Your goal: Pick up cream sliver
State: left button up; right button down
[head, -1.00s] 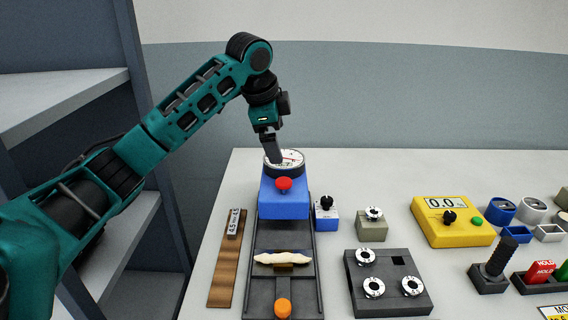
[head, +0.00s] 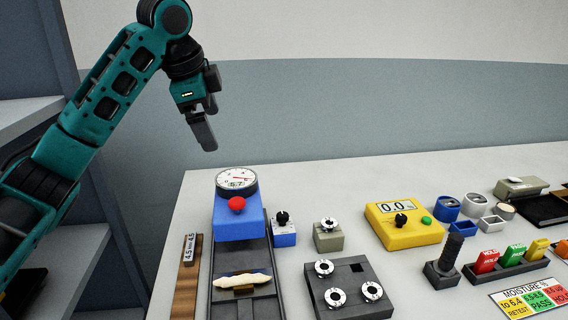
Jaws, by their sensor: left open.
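The cream sliver (head: 242,280) is a pale, elongated tuft in the head view. It lies crosswise on a small brown support on the dark railed track (head: 262,303), in front of the blue gauge unit. My left gripper (head: 206,138) is open and empty, raised in the air above and behind the gauge unit, well apart from the sliver. My right gripper is not in view.
The blue unit with a dial and red knob (head: 238,226) stands behind the sliver. A wooden strip (head: 186,290) lies left of the track. A dark block with silver discs (head: 348,290) and a yellow meter (head: 405,233) stand to the right. A shelf (head: 60,265) is at far left.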

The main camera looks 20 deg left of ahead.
aim_at(246, 278)
jog(key=k+l, duration=1.25)
